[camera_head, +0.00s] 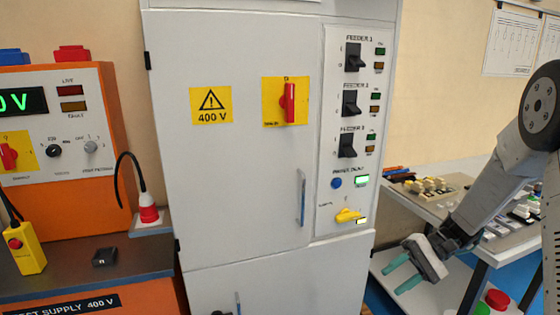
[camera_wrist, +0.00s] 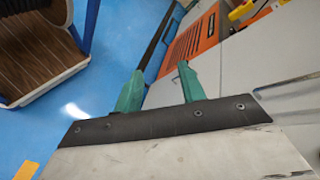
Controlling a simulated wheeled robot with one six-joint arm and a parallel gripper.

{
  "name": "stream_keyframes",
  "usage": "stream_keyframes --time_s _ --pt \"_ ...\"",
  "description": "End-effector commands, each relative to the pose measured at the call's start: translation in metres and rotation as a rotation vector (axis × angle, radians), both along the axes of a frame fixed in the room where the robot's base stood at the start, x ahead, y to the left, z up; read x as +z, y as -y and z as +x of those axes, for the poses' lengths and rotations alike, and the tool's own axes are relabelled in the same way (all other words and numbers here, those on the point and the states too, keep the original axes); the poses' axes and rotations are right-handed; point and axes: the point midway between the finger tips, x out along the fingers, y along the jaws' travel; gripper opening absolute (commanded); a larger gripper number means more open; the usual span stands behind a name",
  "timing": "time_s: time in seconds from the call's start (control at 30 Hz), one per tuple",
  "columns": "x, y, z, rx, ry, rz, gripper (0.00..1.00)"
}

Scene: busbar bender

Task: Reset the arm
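My gripper (camera_head: 404,273) is at the right of the head view, at the end of my arm, which comes in from the right edge. Its two green fingers are apart with nothing between them. They point left and down, to the right of the grey cabinet (camera_head: 240,170). In the wrist view the gripper (camera_wrist: 160,85) also shows open and empty, with its fingers over the blue floor and the lower cabinet front.
An orange test supply (camera_head: 100,215) stands at the left. A cluttered table (camera_head: 395,235) stands behind my arm. A brown-topped stand (camera_wrist: 42,75) shows in the wrist view.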

Motion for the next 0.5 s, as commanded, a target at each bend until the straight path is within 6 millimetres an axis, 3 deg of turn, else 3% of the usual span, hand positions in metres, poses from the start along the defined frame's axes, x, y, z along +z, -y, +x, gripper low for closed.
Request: stream_keyframes --time_s 0.03,0.2,0.5 --pt "0.015 -0.004 -0.014 0.029 -0.003 -0.062 0.40" --pt "0.051 -0.010 -0.064 0.112 -0.011 -0.287 0.40" --pt "0.101 -0.010 -0.142 0.193 0.096 -0.639 0.40"
